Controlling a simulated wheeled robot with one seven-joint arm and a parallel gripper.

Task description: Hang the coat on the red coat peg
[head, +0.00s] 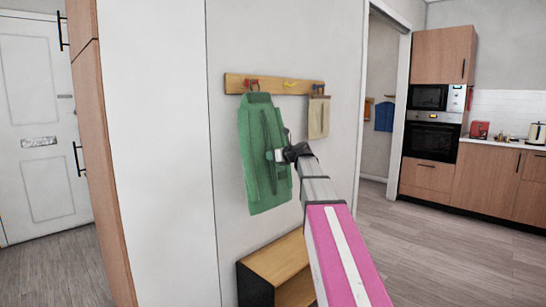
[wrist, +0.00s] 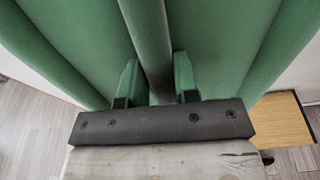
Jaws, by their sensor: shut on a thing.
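The green coat (head: 257,185) is upright against the wall below the left end of the wooden peg rail (head: 270,81). The red coat peg (head: 249,82) is on that end, directly above the coat's collar. A small dark loop shows at the collar by the red peg; I cannot tell whether it is around the peg. My gripper (head: 274,155) is at the coat's front, at mid height. In the wrist view, my gripper's fingers (wrist: 157,82) are shut on a vertical fold of the coat (wrist: 150,40). The coat fills most of that view.
A yellow peg (head: 290,83) in the rail's middle is bare. A beige cloth item (head: 318,117) hangs at the right end. A wooden bench (head: 275,262) with dark sides stands below. A tall cabinet is left; a doorway and open floor are right.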

